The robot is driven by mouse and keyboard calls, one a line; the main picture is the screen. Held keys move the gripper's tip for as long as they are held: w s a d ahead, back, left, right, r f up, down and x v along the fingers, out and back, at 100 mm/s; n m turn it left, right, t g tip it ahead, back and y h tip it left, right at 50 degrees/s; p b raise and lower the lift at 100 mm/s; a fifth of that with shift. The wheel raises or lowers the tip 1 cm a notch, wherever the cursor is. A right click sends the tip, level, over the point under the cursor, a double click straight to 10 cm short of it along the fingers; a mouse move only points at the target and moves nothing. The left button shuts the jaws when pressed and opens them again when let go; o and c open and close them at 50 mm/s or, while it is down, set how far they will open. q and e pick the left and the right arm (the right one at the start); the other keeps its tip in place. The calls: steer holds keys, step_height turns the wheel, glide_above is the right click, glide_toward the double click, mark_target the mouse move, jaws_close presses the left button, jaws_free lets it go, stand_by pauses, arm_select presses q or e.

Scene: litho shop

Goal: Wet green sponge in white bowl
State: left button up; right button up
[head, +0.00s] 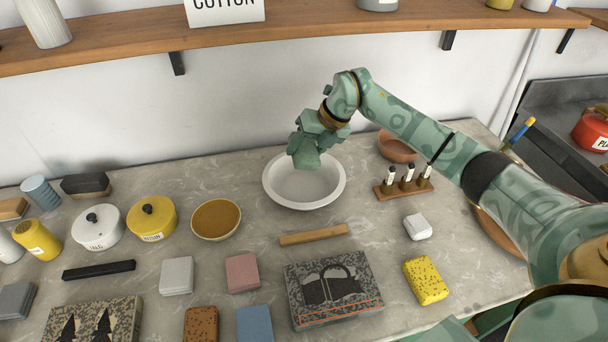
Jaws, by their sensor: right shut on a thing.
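The white bowl (335,189) stands on the grey stone counter at the back centre. My right gripper (311,138) is above the back part of the bowl, pointing down. It is shut on the green sponge (304,156), which hangs over the bowl's back rim and inside. The sponge and gripper are much the same green, so the line between them is hard to see. I cannot tell whether the sponge touches the bowl. My left gripper is not in view.
A brown bowl (397,147) and a wooden rack of small bottles (404,189) stand right of the white bowl. A wooden stick (313,234) lies in front. An ochre-filled bowl (216,219) is to the left. A yellow speckled sponge (425,280) lies front right. A shelf (280,32) runs above.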

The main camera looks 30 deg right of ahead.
mark_target(307, 147)
step_height(307, 147, up, 4)
steer(key=p, duration=0.3)
steer(key=shift+r+p, duration=0.15)
steer(key=shift+p, duration=0.15)
steer(key=shift+f, duration=0.2)
stand_by(0.3)
